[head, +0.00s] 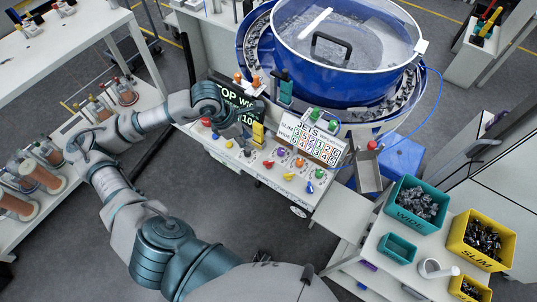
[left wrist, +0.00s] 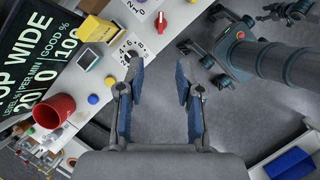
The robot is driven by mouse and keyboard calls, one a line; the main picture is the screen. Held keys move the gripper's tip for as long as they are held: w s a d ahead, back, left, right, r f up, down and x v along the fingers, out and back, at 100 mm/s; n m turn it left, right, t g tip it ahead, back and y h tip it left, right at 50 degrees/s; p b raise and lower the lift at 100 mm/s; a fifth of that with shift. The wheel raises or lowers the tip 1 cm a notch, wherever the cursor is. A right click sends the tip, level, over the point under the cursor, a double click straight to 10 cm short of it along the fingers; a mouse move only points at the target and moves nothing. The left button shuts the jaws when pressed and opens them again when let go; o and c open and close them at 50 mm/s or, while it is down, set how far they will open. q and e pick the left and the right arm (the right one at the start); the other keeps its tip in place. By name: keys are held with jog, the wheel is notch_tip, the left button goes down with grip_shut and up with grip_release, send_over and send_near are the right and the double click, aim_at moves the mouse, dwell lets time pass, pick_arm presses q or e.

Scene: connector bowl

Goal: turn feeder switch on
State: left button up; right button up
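The white control panel (head: 232,150) below the feeder bowl carries several coloured knobs and buttons. Which of them is the feeder switch, and how it is set, I cannot tell. My left gripper (head: 243,139) hovers over the panel's left part, close to a yellow block (head: 258,133). In the left wrist view the left gripper (left wrist: 160,78) is open, its blue-lined fingers apart with nothing between them. A white numbered dial (left wrist: 130,48) lies just beyond the left fingertip. A red cylindrical part (left wrist: 52,110) and a blue button (left wrist: 93,99) are left of the fingers.
The blue feeder bowl (head: 268,75) stands behind the panel. A black display (left wrist: 38,62) and a white number board (head: 311,139) stand on the panel. Teal (head: 398,222) and yellow (head: 462,247) bins of parts are at right. Shelves with spools (head: 20,207) are at left.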

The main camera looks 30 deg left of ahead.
aim_at(266, 162)
pick_arm(q)
jog(key=x, duration=1.2)
jog(key=shift+f, duration=0.15)
jog(key=x, duration=0.3)
jog(key=shift+w+f, duration=0.1)
jog(key=shift+w+d+f, duration=0.1)
jog(key=shift+d+f, duration=0.1)
grip_shut()
pick_arm(e)
jog(key=s, duration=0.2)
jog(key=shift+s+d+f, duration=0.25)
jog(key=shift+s+d, duration=0.05)
